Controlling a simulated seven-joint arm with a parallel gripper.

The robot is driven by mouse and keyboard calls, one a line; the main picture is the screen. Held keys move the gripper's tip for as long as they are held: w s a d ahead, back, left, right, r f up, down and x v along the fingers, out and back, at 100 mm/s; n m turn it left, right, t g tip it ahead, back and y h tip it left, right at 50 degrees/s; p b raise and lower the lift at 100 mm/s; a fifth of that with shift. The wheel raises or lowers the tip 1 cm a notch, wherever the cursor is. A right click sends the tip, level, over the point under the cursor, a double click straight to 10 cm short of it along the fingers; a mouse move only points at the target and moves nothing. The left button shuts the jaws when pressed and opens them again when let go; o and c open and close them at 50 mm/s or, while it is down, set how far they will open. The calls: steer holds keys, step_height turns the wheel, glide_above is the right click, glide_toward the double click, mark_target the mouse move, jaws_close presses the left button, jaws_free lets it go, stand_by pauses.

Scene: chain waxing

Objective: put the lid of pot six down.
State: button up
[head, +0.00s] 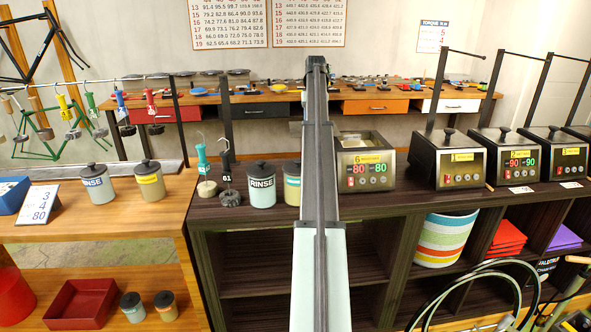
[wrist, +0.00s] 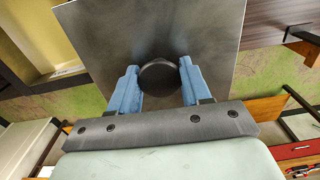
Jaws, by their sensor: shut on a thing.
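My gripper (wrist: 158,76) has blue fingers closed on the dark round knob of a square grey metal lid (wrist: 115,30), in the wrist view. The lid is held by its knob and hides much of what is beneath it. Pot six (head: 366,170) is a metal box with a yellow label and red and green digits on the dark counter in the head view. Its top is open and shows a pale inside. The lid and my gripper do not show in the head view, where my arm blocks the middle.
Several similar pots (head: 447,160) with lids on stand to the right of pot six. Thin dark posts (head: 438,90) rise behind the lidded pots. A dark wood counter (head: 415,192) lies in front.

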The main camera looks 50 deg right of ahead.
mark_target(293, 130)
steer(key=w, duration=0.1)
steer(key=w+a, duration=0.1)
steer(key=shift+w+a+f, duration=0.15)
steer(key=shift+w, duration=0.2)
steer(key=a+f, duration=0.1)
steer(key=f, duration=0.1)
steer(key=w+a+f, duration=0.1)
steer(key=a, duration=0.1)
steer(key=w+a+f, duration=0.1)
steer(key=a+f, duration=0.1)
steer(key=shift+w+f, duration=0.15)
steer(key=shift+f, duration=5.15)
steer(key=shift+f, duration=0.15)
steer(key=o, duration=1.2)
step_height(293, 130, up, 12)
steer(key=shift+r, duration=0.15)
